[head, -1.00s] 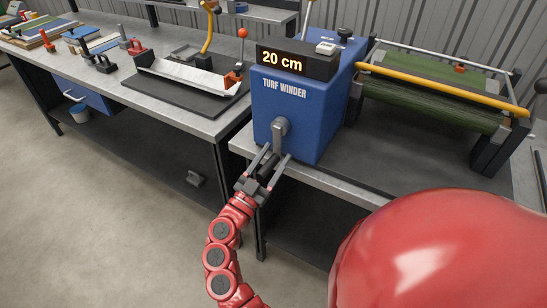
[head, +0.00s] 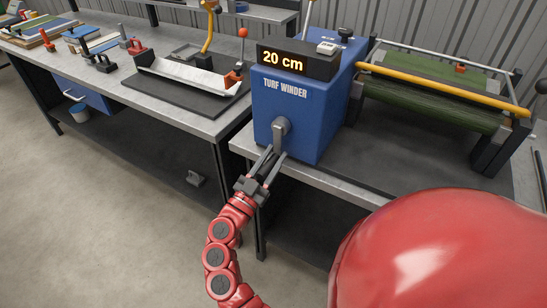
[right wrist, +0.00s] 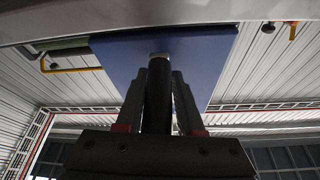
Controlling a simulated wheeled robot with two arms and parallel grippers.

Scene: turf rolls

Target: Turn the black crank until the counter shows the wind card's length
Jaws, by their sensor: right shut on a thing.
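The blue turf winder (head: 290,115) stands on the bench, and its counter (head: 283,62) shows 20 cm. The crank's grey arm (head: 281,133) hangs down from the front of the winder, with its black handle at the lower end. My right gripper (head: 271,163) is shut on the black handle. In the right wrist view, the handle (right wrist: 158,95) stands between the two fingers, under the blue winder (right wrist: 205,65). My left gripper is not in view. I cannot make out a wind card with a readable length.
A green turf roll (head: 435,95) lies behind a yellow bar (head: 440,83) right of the winder. A bench (head: 195,118) on the left holds a metal trough (head: 185,72) on a dark mat and several tools.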

